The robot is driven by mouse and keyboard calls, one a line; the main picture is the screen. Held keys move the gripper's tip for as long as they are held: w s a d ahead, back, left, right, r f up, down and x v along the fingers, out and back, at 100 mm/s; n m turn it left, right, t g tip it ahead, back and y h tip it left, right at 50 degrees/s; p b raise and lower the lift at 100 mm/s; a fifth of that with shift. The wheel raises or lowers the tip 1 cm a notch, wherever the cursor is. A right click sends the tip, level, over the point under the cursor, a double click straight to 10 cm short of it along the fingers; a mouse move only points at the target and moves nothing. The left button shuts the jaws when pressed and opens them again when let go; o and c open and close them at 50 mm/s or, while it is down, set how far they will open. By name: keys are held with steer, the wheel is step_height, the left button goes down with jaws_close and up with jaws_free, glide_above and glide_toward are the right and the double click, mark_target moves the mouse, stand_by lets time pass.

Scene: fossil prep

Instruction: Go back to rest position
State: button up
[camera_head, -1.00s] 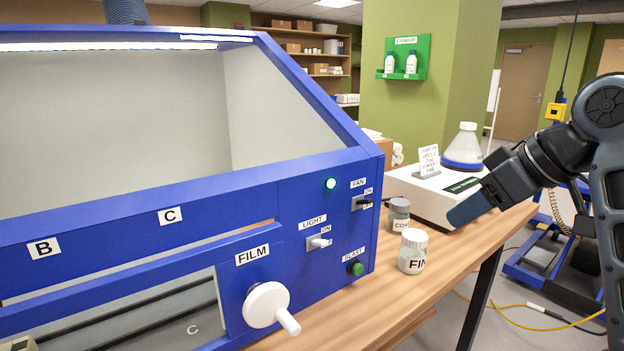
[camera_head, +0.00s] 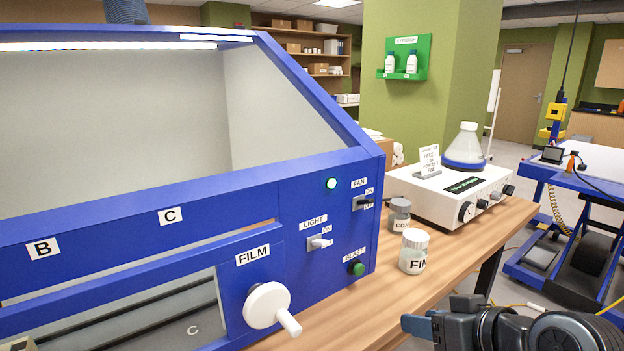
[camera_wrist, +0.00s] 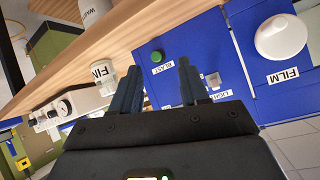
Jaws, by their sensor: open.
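My gripper shows in the wrist view (camera_wrist: 158,85) with its two dark blue fingers apart and nothing between them. In the head view my gripper (camera_head: 425,325) is low at the bottom right, in front of the wooden table's front edge, with my arm folded behind it. The blue cabinet's panel with the green BLAST button (camera_wrist: 157,57) and the white FILM knob (camera_wrist: 281,37) lies beyond the fingers in the wrist view.
The blue cabinet (camera_head: 330,220) fills the left. On the wooden table (camera_head: 440,265) stand a FIN jar (camera_head: 413,252), a COA jar (camera_head: 399,214) and a white stirrer (camera_head: 440,203) with a flask (camera_head: 465,148). A blue cart (camera_head: 575,230) stands at right; a yellow cable lies on the floor.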

steer(key=s+f+m+t+h, duration=0.1)
steer(key=s+f+m+h, duration=0.1)
steer(key=s+f, duration=0.6)
steer(key=s+f+m+t+h, duration=0.2)
steer(key=s+f, duration=0.1)
steer(key=s, duration=0.9)
steer(key=s+d+r, duration=0.1)
steer(key=s+r, duration=0.2)
steer(key=s, duration=0.4)
steer(key=s+d+r+n+t, duration=0.1)
steer(key=s+r, duration=0.1)
steer(key=s, duration=0.5)
steer(key=s+d+r+t+h, duration=0.1)
steer(key=s+r, duration=0.2)
steer(key=s, duration=0.4)
steer(key=shift+s+d+r, duration=0.15)
steer(key=shift+s+r, duration=0.15)
